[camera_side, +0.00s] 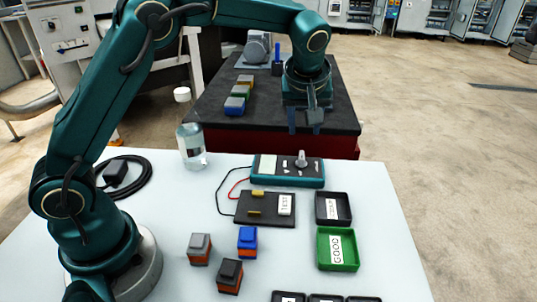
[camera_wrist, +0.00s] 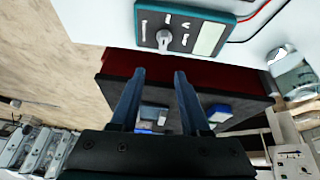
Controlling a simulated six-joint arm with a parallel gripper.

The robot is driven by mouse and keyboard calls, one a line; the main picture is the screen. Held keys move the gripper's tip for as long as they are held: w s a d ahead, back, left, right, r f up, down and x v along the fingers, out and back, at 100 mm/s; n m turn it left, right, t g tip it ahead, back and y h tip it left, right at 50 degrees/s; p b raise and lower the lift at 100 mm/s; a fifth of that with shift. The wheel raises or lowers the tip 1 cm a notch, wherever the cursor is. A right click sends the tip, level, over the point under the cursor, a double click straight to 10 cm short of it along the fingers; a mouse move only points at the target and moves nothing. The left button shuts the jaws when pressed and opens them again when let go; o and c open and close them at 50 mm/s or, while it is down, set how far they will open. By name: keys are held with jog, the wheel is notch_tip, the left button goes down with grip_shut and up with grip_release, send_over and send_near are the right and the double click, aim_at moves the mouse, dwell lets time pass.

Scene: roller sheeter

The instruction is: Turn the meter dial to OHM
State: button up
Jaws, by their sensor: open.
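The teal meter (camera_side: 287,172) lies on the white table near its far edge, with a pale screen on its left part. Its grey dial knob (camera_side: 301,160) stands up on the right part, among small white labels too small to read in the side view. In the wrist view the meter (camera_wrist: 184,28) is at the top, and the knob (camera_wrist: 164,38) shows beside white marks. I cannot tell which mark the knob points to. My gripper (camera_side: 305,130) hangs beyond and above the meter, apart from it. In the wrist view my gripper (camera_wrist: 158,74) has its fingers spread with nothing between them.
A black test board (camera_side: 265,209) and bins marked COOL (camera_side: 332,208) and GOOD (camera_side: 338,249) lie in front of the meter. A dark bench (camera_side: 340,105) stands behind.

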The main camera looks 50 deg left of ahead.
aim_at(302, 155)
jog(key=shift+g, duration=0.4)
jog(key=f, duration=0.6)
jog(key=shift+w+a+f, duration=0.3)
jog(key=shift+w, duration=0.05)
jog(key=shift+w+a+f, duration=0.15)
jog(key=shift+w+f, duration=0.05)
jog(key=shift+f, duration=0.35)
grip_shut()
